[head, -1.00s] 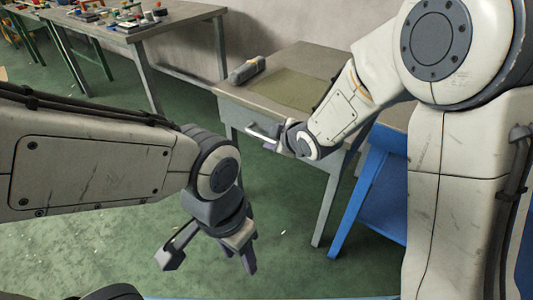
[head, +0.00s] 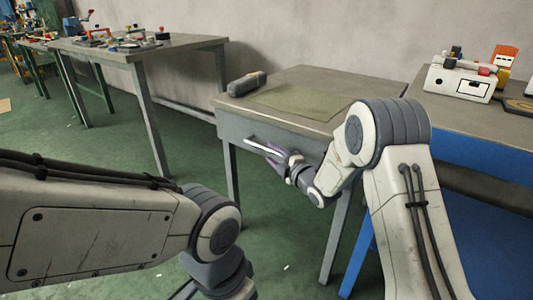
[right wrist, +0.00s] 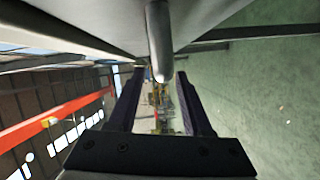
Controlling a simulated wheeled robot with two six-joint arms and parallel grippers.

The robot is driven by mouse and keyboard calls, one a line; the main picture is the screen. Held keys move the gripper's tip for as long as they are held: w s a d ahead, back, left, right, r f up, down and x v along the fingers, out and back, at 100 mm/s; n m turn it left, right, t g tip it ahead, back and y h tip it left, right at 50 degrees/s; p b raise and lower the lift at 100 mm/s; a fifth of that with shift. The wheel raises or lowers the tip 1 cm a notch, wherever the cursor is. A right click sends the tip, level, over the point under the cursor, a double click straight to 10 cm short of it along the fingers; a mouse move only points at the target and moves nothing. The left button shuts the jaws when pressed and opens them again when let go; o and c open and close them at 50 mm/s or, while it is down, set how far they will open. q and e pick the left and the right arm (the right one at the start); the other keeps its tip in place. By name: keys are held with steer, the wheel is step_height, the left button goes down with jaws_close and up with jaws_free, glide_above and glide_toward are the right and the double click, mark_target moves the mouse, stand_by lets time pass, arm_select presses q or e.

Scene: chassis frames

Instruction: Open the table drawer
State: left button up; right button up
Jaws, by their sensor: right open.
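The grey table (head: 290,78) stands against the wall with a drawer front (head: 236,126) under its top. The drawer looks shut. A light bar handle (head: 264,147) sticks out from the front. My right gripper (head: 279,160) is open at the handle. In the right wrist view the handle bar (right wrist: 160,45) reaches between the two open fingers of my right gripper (right wrist: 158,82); I cannot tell whether they touch it. My left arm hangs at lower left, its gripper mostly cut off by the bottom edge.
A green mat (head: 300,100) and a dark grey object (head: 247,83) lie on the tabletop. A blue-sided bench (head: 485,120) with a white device (head: 460,82) stands close on the right. Another workbench (head: 150,48) is at back left.

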mark_target(266, 149)
steer(key=shift+b+x, duration=0.35)
steer(key=shift+x, duration=1.7)
jaws_close()
